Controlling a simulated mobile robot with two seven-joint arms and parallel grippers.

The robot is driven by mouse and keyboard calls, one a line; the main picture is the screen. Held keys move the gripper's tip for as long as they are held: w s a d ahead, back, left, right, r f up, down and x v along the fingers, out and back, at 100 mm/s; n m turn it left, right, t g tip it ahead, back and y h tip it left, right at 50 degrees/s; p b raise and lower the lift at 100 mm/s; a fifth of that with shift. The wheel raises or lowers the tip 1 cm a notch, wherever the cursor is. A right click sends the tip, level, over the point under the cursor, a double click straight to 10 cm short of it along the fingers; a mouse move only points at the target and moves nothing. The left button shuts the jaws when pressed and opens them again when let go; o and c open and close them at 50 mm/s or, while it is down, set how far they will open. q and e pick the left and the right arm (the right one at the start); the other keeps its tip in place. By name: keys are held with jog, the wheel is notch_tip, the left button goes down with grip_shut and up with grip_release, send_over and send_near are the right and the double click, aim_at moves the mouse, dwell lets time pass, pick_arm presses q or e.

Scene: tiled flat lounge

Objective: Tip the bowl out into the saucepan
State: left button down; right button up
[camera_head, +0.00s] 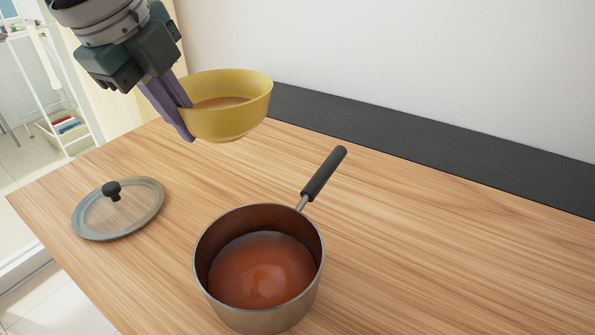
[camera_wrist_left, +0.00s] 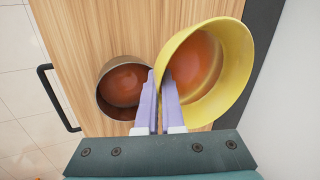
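A yellow bowl (camera_head: 226,119) hangs above the far part of the wooden counter, close to upright, with some orange-brown contents inside. My left gripper (camera_head: 187,122) is shut on the bowl's rim at its left side. The bowl also shows in the left wrist view (camera_wrist_left: 240,70), with the purple fingers (camera_wrist_left: 160,92) at its rim. A metal saucepan (camera_head: 258,318) stands on the counter nearer the camera and holds orange-red liquid; it also shows in the left wrist view (camera_wrist_left: 107,106). Its black handle (camera_head: 324,173) points away to the upper right. My right gripper is not in view.
A glass lid (camera_head: 140,213) with a black knob lies on the wooden counter (camera_head: 430,250) left of the saucepan. A dark strip (camera_head: 420,146) runs along the wall at the back. The counter right of the saucepan is clear.

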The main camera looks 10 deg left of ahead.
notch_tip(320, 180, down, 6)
jog(key=b, duration=0.5)
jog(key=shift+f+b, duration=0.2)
jog(key=shift+b, duration=0.1)
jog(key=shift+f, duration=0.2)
pick_arm(q)
jog(key=w+a+f+m+g+h, duration=0.1)
jog(key=w+a+f+m+h, duration=0.1)
jog(key=a+f+m, duration=0.3)
jog(key=a+f, duration=0.3)
jog(key=f, duration=0.4)
jog(key=shift+a+m, duration=0.25)
jog(key=shift+m, duration=0.15)
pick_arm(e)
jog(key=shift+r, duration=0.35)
pick_arm(q)
jog(key=shift+s+d+r+m+t+y+p, duration=0.25)
jog(key=shift+s+d+r+t+y+p, duration=0.5)
jog(key=shift+p, duration=2.9)
jog(key=shift+s+d+r+m+t+y+p, duration=0.25)
jog(key=shift+s+d+r+t+y+p, duration=0.5)
jog(key=shift+p, duration=2.9)
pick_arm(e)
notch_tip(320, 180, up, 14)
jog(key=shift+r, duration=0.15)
